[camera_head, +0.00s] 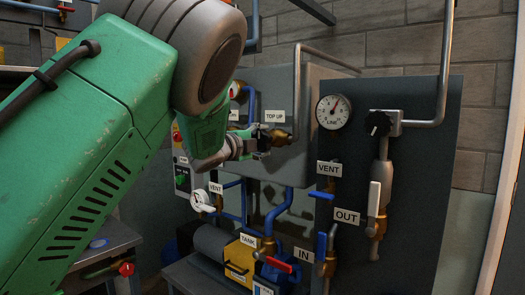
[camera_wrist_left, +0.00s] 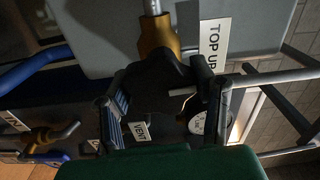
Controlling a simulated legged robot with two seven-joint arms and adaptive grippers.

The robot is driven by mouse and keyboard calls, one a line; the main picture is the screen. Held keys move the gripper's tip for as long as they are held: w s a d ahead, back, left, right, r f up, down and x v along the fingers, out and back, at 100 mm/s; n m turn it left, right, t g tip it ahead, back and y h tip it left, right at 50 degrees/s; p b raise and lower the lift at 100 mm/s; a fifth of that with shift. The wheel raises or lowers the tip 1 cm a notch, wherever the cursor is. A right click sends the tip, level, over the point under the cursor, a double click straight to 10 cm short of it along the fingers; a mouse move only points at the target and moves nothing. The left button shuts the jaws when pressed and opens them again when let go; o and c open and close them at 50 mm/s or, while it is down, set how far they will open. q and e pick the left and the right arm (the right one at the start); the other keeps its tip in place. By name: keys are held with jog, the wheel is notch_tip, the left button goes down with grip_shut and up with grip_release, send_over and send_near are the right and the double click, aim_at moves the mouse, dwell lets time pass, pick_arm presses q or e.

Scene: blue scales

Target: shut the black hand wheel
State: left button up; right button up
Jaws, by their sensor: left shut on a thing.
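A black hand wheel (camera_wrist_left: 165,82) sits on a brass valve (camera_wrist_left: 157,34) beside the TOP UP label (camera_wrist_left: 216,45) in the left wrist view. My left gripper (camera_wrist_left: 160,105) is shut on this wheel, with one finger on each side of it. In the head view my left gripper (camera_head: 258,143) reaches the valve below the TOP UP label (camera_head: 274,116), and the wheel is mostly hidden by the fingers. A second black hand wheel (camera_head: 378,123) is on the right panel, beside the LINE gauge. My right gripper is not in view.
The LINE gauge (camera_head: 333,112) and a grey pipe (camera_head: 297,90) are right of my left gripper. Below are blue pipes (camera_head: 280,205), a white VENT wheel (camera_head: 202,201), a red lever (camera_head: 279,266) and a yellow box (camera_head: 239,262). A white lever (camera_head: 374,198) is at the right.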

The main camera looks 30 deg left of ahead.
pick_arm(q)
jog(key=shift+d+f+m+b, duration=0.15)
jog(key=shift+f+m+b, duration=0.2)
jog(key=shift+m, duration=0.25)
jog(key=o, duration=1.2)
jog(key=shift+d+r, duration=0.15)
jog(key=shift+r, duration=0.05)
jog(key=shift+s, duration=0.1)
jog(key=s, duration=0.8)
jog(key=s+a, duration=0.1)
jog(key=s, duration=0.2)
jog(key=shift+s+f, duration=0.1)
jog(key=shift+s, duration=0.3)
